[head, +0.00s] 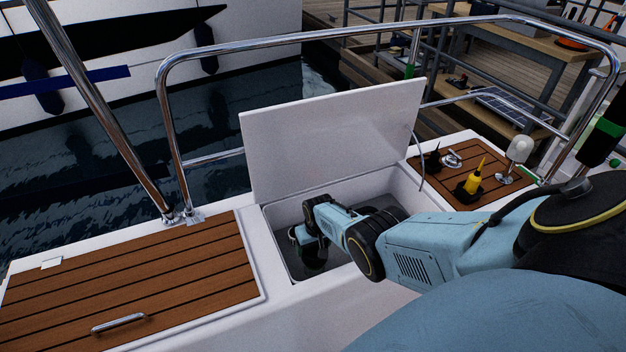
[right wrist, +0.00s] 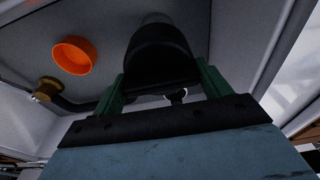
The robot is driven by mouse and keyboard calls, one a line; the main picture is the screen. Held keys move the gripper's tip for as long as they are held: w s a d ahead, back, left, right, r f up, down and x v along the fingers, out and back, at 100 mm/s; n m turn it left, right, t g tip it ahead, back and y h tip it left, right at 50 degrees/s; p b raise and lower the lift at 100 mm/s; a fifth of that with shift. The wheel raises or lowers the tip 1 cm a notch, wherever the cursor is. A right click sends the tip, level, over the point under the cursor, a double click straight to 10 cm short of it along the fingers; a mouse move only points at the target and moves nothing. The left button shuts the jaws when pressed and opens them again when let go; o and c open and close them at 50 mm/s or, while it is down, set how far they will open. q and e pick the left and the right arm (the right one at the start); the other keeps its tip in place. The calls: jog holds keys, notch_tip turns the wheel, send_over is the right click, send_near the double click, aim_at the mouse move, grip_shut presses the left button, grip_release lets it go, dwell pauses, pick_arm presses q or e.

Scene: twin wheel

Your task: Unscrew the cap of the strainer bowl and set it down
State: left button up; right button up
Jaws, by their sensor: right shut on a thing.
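My right arm reaches down into the open locker (head: 285,215) in the head view. Its gripper (head: 311,256) is low inside and mostly hidden by my wrist, with a dark round thing beneath it. In the right wrist view, the green fingers of this gripper (right wrist: 160,88) stand on either side of a black, round, cap-like part (right wrist: 160,52) and are shut on it. A greyish piece (right wrist: 156,18) shows just beyond the black part; it looks like part of the strainer bowl. I cannot tell whether cap and bowl are still joined. My left gripper is not in view.
An orange round cup-like thing (right wrist: 72,55) and a brass fitting (right wrist: 46,90) on a dark hose are inside the locker. The raised white lid (head: 335,140) stands behind my arm.

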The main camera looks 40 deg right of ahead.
jog(key=shift+r+p, duration=1.85)
jog(key=shift+r, duration=0.15)
jog(key=shift+w, duration=0.1)
